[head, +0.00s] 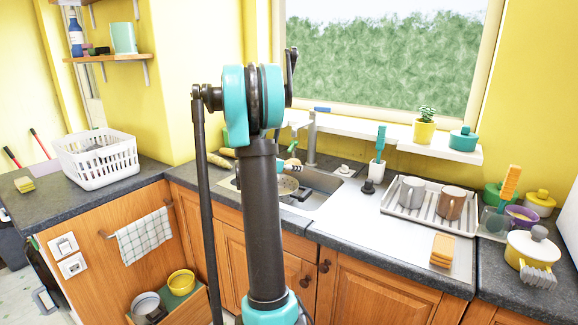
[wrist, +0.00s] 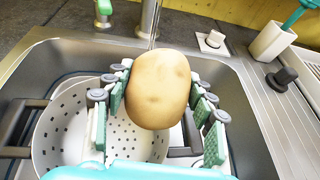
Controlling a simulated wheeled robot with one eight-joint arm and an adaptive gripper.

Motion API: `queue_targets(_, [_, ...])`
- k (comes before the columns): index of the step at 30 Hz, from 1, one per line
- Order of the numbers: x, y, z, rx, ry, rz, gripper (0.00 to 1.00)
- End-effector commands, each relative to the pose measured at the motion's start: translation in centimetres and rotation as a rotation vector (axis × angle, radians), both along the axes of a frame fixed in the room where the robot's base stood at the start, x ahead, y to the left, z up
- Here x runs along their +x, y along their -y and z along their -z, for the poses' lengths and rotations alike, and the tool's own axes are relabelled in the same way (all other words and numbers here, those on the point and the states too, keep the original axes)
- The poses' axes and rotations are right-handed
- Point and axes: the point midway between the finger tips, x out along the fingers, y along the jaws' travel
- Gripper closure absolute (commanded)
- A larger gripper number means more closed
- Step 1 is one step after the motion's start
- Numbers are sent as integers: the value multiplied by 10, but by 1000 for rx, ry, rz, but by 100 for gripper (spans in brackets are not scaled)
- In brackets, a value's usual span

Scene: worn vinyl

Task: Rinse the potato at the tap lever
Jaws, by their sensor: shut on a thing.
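A tan potato (wrist: 158,90) is gripped between the green-padded fingers of my gripper (wrist: 161,80), which is shut on it over the sink. The potato is held above a white colander (wrist: 70,125) with holes. The metal tap (wrist: 148,18) stands just behind the potato, and a thin pale streak like water runs from it to the potato's top. The tap also shows in the head view (head: 312,140). A small white fitting with a raised piece (wrist: 211,42) sits on the rim right of the tap; I cannot tell if it is the lever. In the head view my arm hides much of the gripper.
The steel sink (wrist: 235,100) surrounds the colander. A dark knob (wrist: 282,78) and a white brush holder (wrist: 272,42) stand to its right. A dish rack (head: 420,212) with two mugs is further right. A white basket (head: 97,160) stands on the left counter.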

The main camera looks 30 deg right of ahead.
Motion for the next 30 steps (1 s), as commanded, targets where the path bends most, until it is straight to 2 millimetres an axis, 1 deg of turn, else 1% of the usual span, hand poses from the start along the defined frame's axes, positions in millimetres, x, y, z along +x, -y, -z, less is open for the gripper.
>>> queue_targets(21, [-35,-40,0,0,-1,0,78])
queue_targets(30, [-43,-48,0,0,0,1,78])
